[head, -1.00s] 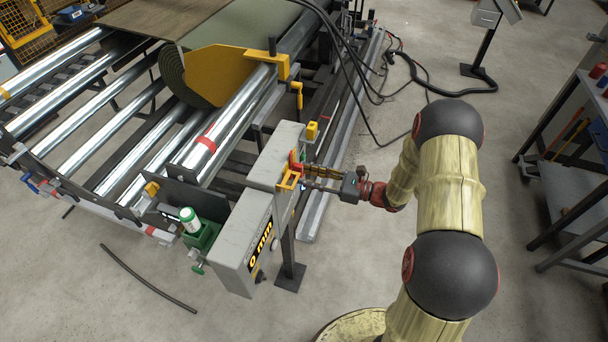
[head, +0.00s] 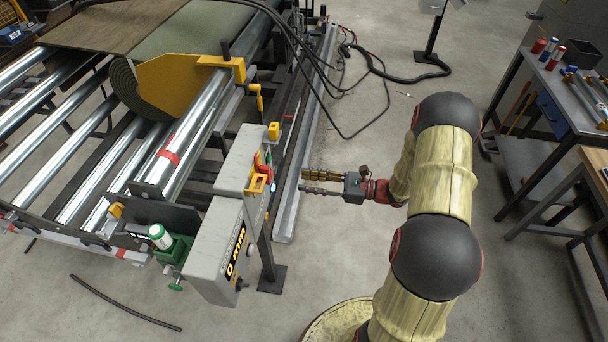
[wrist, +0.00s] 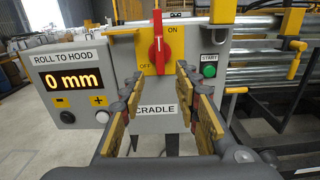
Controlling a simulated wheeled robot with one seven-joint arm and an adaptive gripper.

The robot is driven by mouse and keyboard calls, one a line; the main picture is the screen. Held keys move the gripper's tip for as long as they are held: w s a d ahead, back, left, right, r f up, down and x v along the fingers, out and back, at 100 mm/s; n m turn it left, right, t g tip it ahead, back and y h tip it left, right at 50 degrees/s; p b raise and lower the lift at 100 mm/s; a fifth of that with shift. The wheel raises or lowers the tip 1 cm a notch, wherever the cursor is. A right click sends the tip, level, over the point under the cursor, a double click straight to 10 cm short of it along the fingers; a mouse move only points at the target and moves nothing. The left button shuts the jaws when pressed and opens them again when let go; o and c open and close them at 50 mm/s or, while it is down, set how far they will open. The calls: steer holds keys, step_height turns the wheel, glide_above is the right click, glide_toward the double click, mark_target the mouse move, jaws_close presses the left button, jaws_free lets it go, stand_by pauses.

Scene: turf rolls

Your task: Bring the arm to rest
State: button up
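My gripper (head: 306,181) is at the right of the grey control box (head: 246,158) in the head view, with a gap of floor between them. In the wrist view my gripper (wrist: 163,95) has its two brass-coloured fingers apart with nothing between them. Beyond the fingers is a red rotary switch (wrist: 157,45) on a yellow plate marked ON and OFF, its handle upright. The fingers do not appear to touch it. My arm reaches in from the lower right of the head view.
A green start button (wrist: 209,71) is right of the switch. The roller machine with a green turf roll (head: 130,88) is at left. A workbench (head: 565,100) stands at right. Black cables (head: 375,65) lie behind; floor around my arm is clear.

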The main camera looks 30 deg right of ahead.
steer(key=shift+f, duration=0.1)
steer(key=s+a+f+n+g, duration=0.3)
steer(key=s+a+f+g, duration=0.15)
steer(key=s, duration=0.25)
steer(key=s+r+n+g+h+b, duration=0.1)
steer(key=s+r+n+g+h, duration=0.2)
steer(key=s+n+g+h, duration=0.5)
steer(key=s+a+r+n+t+h+b, duration=0.1)
steer(key=s+r+n+t+h, duration=0.1)
steer(key=r+n, duration=0.2)
steer(key=s+a+r+n+t+h+b, duration=0.1)
steer(key=s+a+r+n+t+h, duration=0.1)
steer(key=r+n, duration=0.3)
steer(key=s+a+r+n+t+h+b, duration=0.1)
steer(key=r+n, duration=0.4)
steer(key=r, duration=0.6)
steer(key=s+a+t+h, duration=0.1)
steer(key=s+t, duration=0.1)
steer(key=shift+s+a+h+b, duration=0.25)
steer(key=shift+s+h+b, duration=0.05)
steer(key=shift+s, duration=0.1)
